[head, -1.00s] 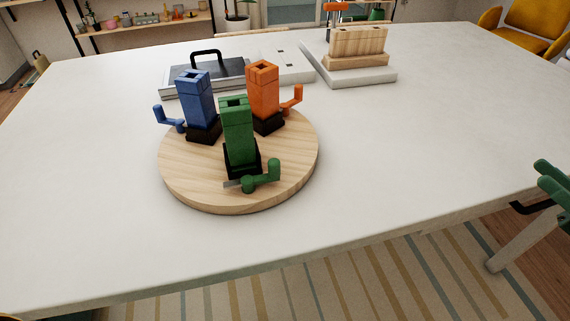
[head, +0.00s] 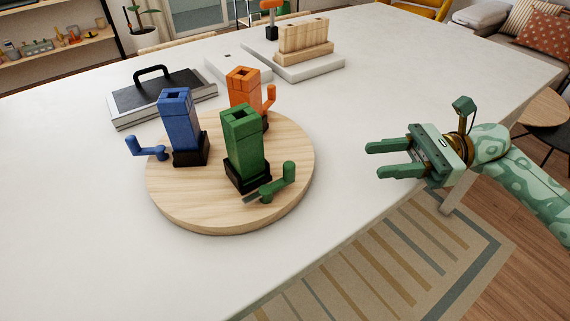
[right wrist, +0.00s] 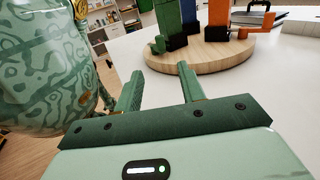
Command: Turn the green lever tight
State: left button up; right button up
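The green lever (head: 278,184) is a crank with an upright knob at the front right of the green tower (head: 243,147). It also shows in the right wrist view (right wrist: 159,44). The tower stands in a black base on a round wooden board (head: 200,212), beside a blue tower (head: 180,125) and an orange tower (head: 246,92), each with its own lever. My right gripper (head: 370,159) is open and empty to the right of the board, apart from the lever. Its two fingers show in the right wrist view (right wrist: 158,82). My left gripper is not in view.
A grey case with a black handle (head: 162,93) lies behind the board. A white slab with a wooden block (head: 305,46) stands at the back. The white table (head: 365,100) is clear between board and gripper. Its front edge runs below my right arm.

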jog(key=p, duration=0.1)
send_near(269, 185)
jog(key=a, duration=0.1)
jog(key=a+r, duration=0.1)
jog(key=a, duration=0.1)
jog(key=a+r, duration=0.1)
jog(key=a, duration=0.1)
jog(key=shift+w+a, duration=0.1)
jog(key=shift+w, duration=0.1)
grip_shut()
